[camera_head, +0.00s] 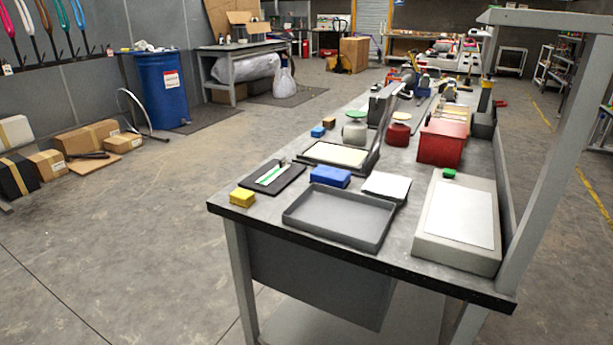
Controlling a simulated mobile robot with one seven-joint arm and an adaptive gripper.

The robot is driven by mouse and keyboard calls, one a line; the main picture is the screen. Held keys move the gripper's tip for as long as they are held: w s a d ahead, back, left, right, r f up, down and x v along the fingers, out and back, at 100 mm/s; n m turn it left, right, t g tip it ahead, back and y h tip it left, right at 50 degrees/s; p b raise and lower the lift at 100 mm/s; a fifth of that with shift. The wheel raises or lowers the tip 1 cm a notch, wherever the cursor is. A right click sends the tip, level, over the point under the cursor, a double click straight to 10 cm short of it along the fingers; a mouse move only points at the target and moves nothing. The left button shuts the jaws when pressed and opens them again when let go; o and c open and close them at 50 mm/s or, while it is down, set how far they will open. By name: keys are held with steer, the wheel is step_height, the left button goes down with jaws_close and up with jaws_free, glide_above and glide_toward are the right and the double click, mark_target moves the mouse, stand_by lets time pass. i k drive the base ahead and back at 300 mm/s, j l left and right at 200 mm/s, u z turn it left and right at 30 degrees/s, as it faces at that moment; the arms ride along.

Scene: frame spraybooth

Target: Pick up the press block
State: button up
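Several blocks lie on the grey workbench (408,238), and I cannot tell for sure which one is the press block. A small yellow block (242,198) sits near the left front corner. A larger blue block (330,176) sits behind the empty grey tray (338,218). My gripper is not in view.
A black board (272,178), a framed pale panel (336,154), folded white cloth (387,187) and red box (442,142) crowd the bench. A grey post (556,150) rises along the right side. Open floor (130,240) lies to the left.

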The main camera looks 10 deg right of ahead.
mark_target(338, 178)
steer(key=i+j+z, duration=0.3)
steer(key=j+z, duration=0.15)
steer(key=j, duration=0.2)
steer(key=i+j+z, duration=0.2)
steer(key=j, duration=0.15)
steer(key=j+z, duration=0.45)
steer(key=j, duration=0.3)
steer(key=i, duration=0.6)
